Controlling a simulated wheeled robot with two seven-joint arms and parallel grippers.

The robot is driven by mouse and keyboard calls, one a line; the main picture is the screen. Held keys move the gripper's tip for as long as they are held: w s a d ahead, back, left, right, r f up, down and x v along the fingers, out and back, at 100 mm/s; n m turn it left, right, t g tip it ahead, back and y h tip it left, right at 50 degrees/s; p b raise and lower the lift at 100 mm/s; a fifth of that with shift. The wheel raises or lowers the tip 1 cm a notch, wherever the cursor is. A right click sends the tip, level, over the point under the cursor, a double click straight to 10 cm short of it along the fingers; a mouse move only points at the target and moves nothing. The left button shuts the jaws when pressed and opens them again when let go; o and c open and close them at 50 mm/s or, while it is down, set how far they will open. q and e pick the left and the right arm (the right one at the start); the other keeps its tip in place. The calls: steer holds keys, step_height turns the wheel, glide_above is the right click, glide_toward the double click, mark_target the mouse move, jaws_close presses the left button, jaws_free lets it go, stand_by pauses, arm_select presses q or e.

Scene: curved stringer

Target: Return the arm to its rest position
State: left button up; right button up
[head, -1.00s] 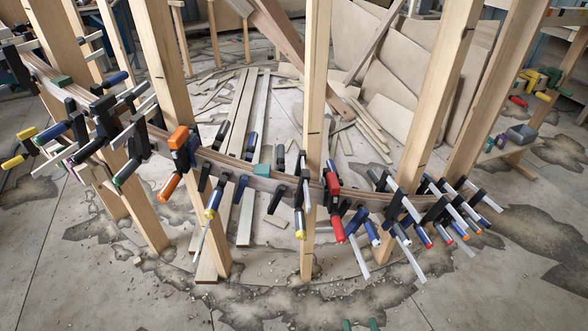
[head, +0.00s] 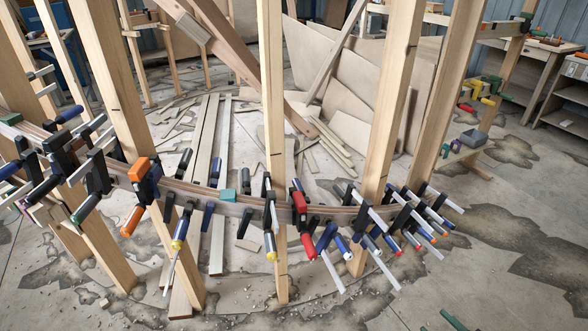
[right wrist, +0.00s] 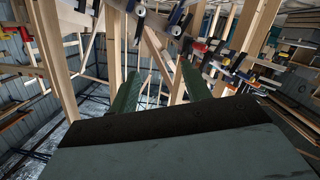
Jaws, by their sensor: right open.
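My right gripper (head: 439,323) shows only as two green fingertips at the bottom edge of the head view, right of centre. In the right wrist view its two green fingers (right wrist: 160,88) stand apart with nothing between them. The curved wooden stringer (head: 238,197) runs across the head view, held against upright posts and lined with several clamps. The fingertips appear below and apart from the clamps in the head view. In the right wrist view the clamped stringer (right wrist: 155,40) passes beyond the fingers. My left gripper is not in view.
Several wooden posts (head: 273,130) stand along the stringer. A red clamp (head: 301,218) and an orange clamp (head: 140,169) hang on it, with bars sticking out toward me. Loose boards (head: 200,130) lie behind. The concrete floor (head: 500,270) at the lower right is clear.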

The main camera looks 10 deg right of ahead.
steer(key=s+d+f+m+g+h, duration=0.2)
steer(key=s+d+f+g+h, duration=0.5)
steer(key=d+f, duration=0.5)
steer(key=s+d+f+m+g+h, duration=0.1)
steer(key=s+d+f+g+h, duration=0.2)
steer(key=s+d, duration=0.45)
steer(key=s+d+f+g, duration=0.3)
steer(key=s+d+g, duration=0.1)
steer(key=s, duration=0.7)
steer(key=a+f+y, duration=0.1)
steer(key=a+f, duration=0.2)
steer(key=a, duration=0.7)
steer(key=s+a+f+m+y, duration=0.1)
steer(key=a+f+y, duration=0.1)
steer(key=a, duration=0.8)
steer(key=s+a+f+y, duration=0.1)
steer(key=a+f, duration=0.3)
steer(key=a, duration=0.6)
steer(key=shift+s+a+f+m, duration=0.25)
steer(key=shift+a+f+m, duration=0.15)
